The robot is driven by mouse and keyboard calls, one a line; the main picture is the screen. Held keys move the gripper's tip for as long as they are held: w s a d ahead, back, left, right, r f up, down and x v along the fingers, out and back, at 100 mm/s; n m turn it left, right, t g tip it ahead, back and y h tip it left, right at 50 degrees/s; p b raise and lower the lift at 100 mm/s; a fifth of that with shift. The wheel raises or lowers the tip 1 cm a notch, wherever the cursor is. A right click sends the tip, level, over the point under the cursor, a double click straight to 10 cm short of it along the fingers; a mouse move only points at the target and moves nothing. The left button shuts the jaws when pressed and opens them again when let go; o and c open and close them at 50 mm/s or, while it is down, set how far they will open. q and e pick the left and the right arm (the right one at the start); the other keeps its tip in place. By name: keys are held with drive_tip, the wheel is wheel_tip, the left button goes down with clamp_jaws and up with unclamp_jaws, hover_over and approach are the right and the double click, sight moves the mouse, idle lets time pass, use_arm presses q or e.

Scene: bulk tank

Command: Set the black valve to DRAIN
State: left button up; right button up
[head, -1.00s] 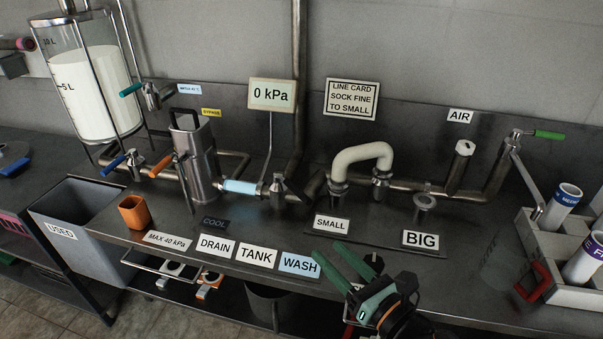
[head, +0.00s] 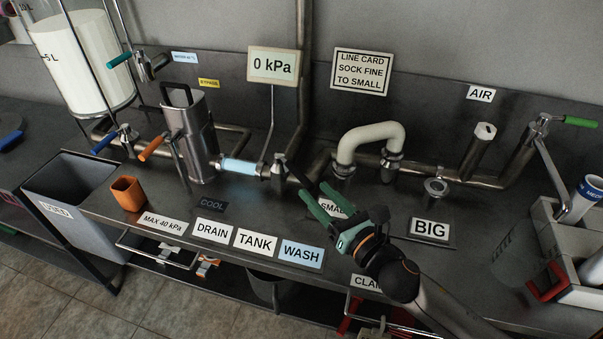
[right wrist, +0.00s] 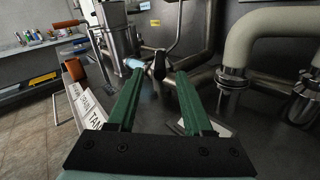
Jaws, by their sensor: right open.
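The black valve (head: 297,175) sits on the pipe at the right end of the clear, bluish tube. Its dark handle slants down to the right in the head view, toward my right gripper. The DRAIN (head: 212,231), TANK (head: 255,242) and WASH (head: 301,253) labels lie along the bench front. My right gripper (head: 312,189) is open and empty, its green fingertips close to the handle's end. In the right wrist view the valve (right wrist: 160,64) appears between and just beyond the fingertips (right wrist: 159,75); I cannot tell if they touch. My left gripper is not in view.
A white curved pipe (head: 368,133) rises close to the right of my gripper. The SMALL label (head: 331,207) is partly hidden behind my gripper. The gauge sign (head: 273,64) reads 0 kPa. A steel canister (head: 196,140) and orange cup (head: 127,194) stand to the left.

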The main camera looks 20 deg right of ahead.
sight(302, 174)
drive_tip(key=x, duration=0.6)
drive_tip(key=shift+w+a, duration=0.1)
drive_tip(key=shift+w, duration=0.15)
clamp_jaws()
idle(1.2)
